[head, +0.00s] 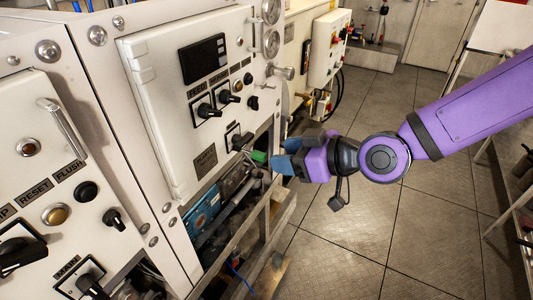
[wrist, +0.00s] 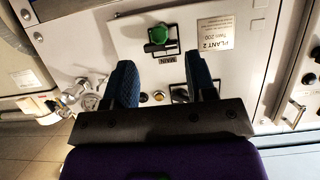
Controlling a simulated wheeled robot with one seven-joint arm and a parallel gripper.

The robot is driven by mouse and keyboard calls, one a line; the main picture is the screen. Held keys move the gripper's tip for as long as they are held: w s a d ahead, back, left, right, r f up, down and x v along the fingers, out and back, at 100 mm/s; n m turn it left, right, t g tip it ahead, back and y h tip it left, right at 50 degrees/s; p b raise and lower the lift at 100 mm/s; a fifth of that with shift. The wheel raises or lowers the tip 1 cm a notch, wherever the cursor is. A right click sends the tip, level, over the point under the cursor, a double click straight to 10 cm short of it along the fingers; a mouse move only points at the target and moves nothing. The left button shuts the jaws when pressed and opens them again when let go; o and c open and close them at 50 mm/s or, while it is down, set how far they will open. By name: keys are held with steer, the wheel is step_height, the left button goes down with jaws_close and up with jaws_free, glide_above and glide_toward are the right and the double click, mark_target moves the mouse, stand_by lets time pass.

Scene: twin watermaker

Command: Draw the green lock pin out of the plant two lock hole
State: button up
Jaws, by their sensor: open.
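The green lock pin (head: 259,157) sticks out from the black main switch (head: 240,141) low on the white plant two panel. In the wrist view the green pin head (wrist: 160,33) shows beyond the fingertips, between their lines, in front of the dark switch plate (wrist: 177,42). The lock hole itself is hidden. My gripper (head: 283,156) is open, with blue fingers facing the panel just right of the pin in the head view. In the wrist view the two fingers of my gripper (wrist: 162,75) stand apart with nothing between them.
The plant label (wrist: 216,36) is beside the switch. Black knobs (head: 207,111) and a display (head: 203,59) sit higher on the panel. A metal frame rail (head: 247,229) and a blue pump (head: 201,214) lie below. Open floor (head: 340,240) is at the right.

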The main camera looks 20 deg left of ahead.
mark_target(265, 155)
steer(key=shift+x, duration=2.75)
jaws_close()
steer(key=shift+d, duration=0.1)
steer(key=shift+s+d+r, duration=0.15)
steer(key=shift+d, duration=1.25)
steer(key=shift+s+d+r, duration=0.15)
steer(key=shift+d, duration=1.3)
